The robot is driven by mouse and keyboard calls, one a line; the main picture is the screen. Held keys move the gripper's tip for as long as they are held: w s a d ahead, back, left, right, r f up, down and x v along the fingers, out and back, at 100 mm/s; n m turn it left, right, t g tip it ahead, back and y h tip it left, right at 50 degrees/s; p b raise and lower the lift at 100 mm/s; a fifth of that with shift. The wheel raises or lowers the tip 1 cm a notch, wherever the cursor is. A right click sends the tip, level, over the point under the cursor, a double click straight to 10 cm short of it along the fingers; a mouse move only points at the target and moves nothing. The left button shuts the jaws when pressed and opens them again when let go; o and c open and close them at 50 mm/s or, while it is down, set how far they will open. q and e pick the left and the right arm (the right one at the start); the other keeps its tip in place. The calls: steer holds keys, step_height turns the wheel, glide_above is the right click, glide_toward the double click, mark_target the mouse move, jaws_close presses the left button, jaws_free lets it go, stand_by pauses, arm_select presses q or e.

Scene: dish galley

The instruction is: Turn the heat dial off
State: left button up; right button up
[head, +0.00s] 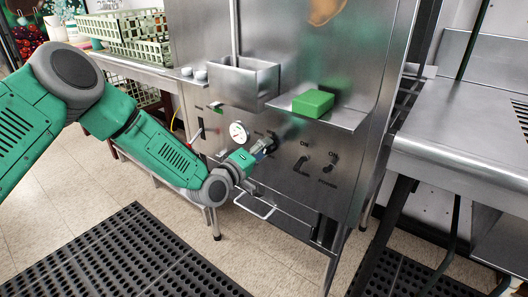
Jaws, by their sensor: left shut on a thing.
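My left gripper (264,147) reaches in from the left to the front panel of the steel dish machine (330,150). It is shut on a small control on the panel, just right of the round white gauge (238,132). The fingers mostly hide that control, so I cannot read its marking or setting; it may be the heat dial. My right gripper is not in view.
A green block (313,102) lies on a small shelf above the knobs. A steel bin (243,82) hangs left of it. A steel counter (465,130) stands at right, dish racks (125,35) at upper left. A black mat (120,260) covers the floor in front.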

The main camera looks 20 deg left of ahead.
arm_select(q)
steer(key=shift+s+f+n+b, duration=0.1)
steer(key=shift+f+n+b, duration=0.2)
steer(key=shift+n, duration=0.55)
steer(key=shift+s+f+n+b, duration=0.1)
steer(key=shift+f+n+b, duration=0.2)
steer(key=shift+n, duration=0.55)
steer(key=shift+r+n, duration=0.1)
steer(key=shift+n, duration=0.2)
steer(key=o, duration=1.1)
steer(key=shift+w+a+r, duration=0.1)
steer(key=shift+w+r, duration=0.05)
steer(key=shift+r, duration=0.1)
steer(key=shift+v, duration=6.05)
